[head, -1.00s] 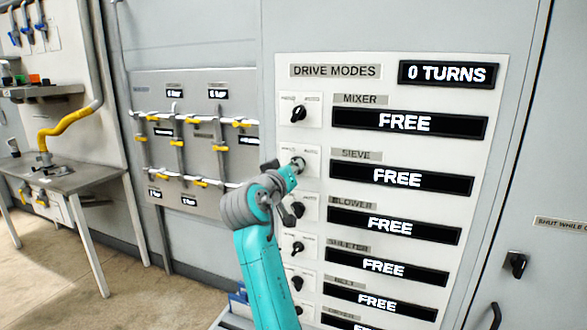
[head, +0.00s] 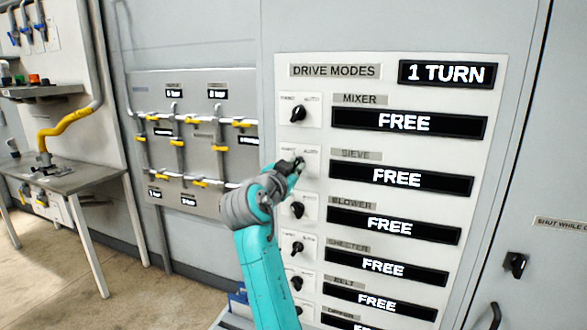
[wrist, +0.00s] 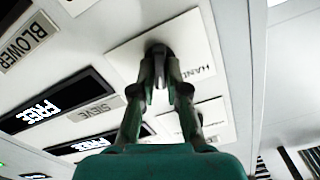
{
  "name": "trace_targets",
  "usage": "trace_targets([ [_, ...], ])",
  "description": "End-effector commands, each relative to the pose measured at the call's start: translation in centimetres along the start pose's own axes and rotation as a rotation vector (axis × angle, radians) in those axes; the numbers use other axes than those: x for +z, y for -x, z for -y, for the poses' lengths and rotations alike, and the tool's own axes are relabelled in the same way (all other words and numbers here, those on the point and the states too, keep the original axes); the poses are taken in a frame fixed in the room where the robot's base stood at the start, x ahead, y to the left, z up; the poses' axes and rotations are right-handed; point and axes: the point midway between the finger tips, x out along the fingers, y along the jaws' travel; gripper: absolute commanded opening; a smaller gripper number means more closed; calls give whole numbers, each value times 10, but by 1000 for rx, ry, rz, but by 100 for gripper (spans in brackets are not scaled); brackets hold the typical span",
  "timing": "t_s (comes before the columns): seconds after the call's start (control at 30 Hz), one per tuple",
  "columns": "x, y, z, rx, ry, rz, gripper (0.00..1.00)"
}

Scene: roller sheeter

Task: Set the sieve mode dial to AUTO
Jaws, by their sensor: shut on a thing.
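The sieve mode dial (wrist: 157,48) is a dark knob on a white square plate (wrist: 118,58), mounted on the drive modes panel. My gripper (wrist: 160,72) is shut on the dial, one finger on each side. The word HAND shows on the plate in the wrist view. In the head view my gripper (head: 299,165) covers most of the dial, so I cannot tell exactly where it points. The sieve display (head: 399,177) beside it reads FREE. The turn counter (head: 447,74) at the top right of the panel reads 1 TURN.
The mixer dial (head: 298,114) is just above, and the blower dial (head: 297,209) just below; more dials follow underneath. Their displays also read FREE. A pipe board with yellow-handled valves (head: 195,140) is on the wall to the left. A table (head: 62,181) stands further left.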

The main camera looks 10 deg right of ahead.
Motion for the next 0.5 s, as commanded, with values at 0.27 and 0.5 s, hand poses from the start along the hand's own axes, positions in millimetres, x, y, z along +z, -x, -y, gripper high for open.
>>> trace_targets([
  [0.27, 1, 0, 0, 0, -99, 1, 0],
  [0.5, 1, 0, 0, 0, -124, 1, 0],
])
